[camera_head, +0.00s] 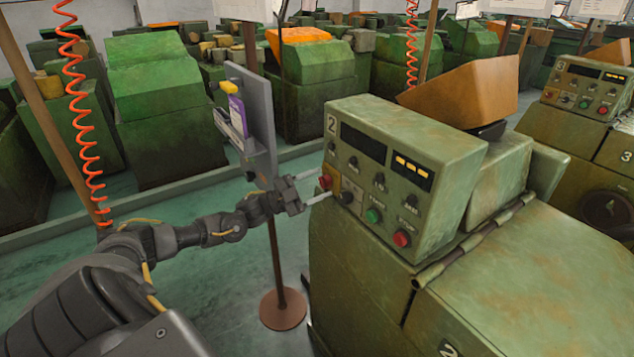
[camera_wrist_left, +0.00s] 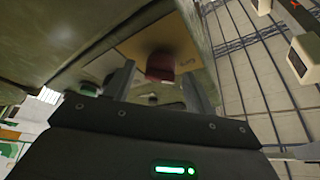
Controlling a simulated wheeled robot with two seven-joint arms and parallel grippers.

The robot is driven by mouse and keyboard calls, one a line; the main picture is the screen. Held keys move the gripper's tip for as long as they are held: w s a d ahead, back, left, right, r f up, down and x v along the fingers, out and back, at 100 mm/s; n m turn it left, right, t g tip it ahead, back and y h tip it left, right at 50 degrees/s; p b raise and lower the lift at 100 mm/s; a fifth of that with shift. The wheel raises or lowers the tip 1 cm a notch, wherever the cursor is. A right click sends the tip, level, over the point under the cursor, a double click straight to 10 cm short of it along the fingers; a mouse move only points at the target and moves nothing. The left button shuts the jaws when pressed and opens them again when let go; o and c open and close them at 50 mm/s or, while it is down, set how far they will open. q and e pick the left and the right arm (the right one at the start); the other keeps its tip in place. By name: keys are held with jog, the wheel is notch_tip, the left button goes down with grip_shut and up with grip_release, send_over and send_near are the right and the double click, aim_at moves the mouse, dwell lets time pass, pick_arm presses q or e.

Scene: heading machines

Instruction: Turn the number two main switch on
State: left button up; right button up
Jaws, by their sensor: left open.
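The number two control box (camera_head: 400,165) is green, with a white 2 on its upper left front. At its left edge is a red knob (camera_head: 325,182) on a yellowish plate, probably the main switch; its label is unreadable. My left gripper (camera_head: 322,186) is open at this edge, its two fingers pointing at the knob. In the left wrist view the red knob (camera_wrist_left: 160,66) sits between the finger tips, with gaps on both sides. I cannot tell how deep the fingers reach around it. My right gripper is out of view.
A black knob (camera_head: 347,198), a green button (camera_head: 374,215) and a red button (camera_head: 402,238) are right of the switch. A stand with a grey board (camera_head: 262,120) is close behind my left gripper. Machine three's control box (camera_head: 590,88) is at right.

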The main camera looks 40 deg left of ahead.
pick_arm(q)
jog(key=c, duration=1)
jog(key=shift+m, duration=0.3)
jog(key=m+g+y+b, duration=0.1)
jog(key=m+b, duration=0.2)
jog(key=m, duration=0.2)
jog(key=m+g+y+b, duration=0.1)
jog(key=m+g+b, duration=0.1)
jog(key=m+b, duration=0.2)
jog(key=m+g+y+b, duration=0.1)
jog(key=m+g+b, duration=0.1)
jog(key=m, duration=0.5)
jog(key=shift+r+m+y+b, duration=0.3)
jog(key=shift+b, duration=0.35)
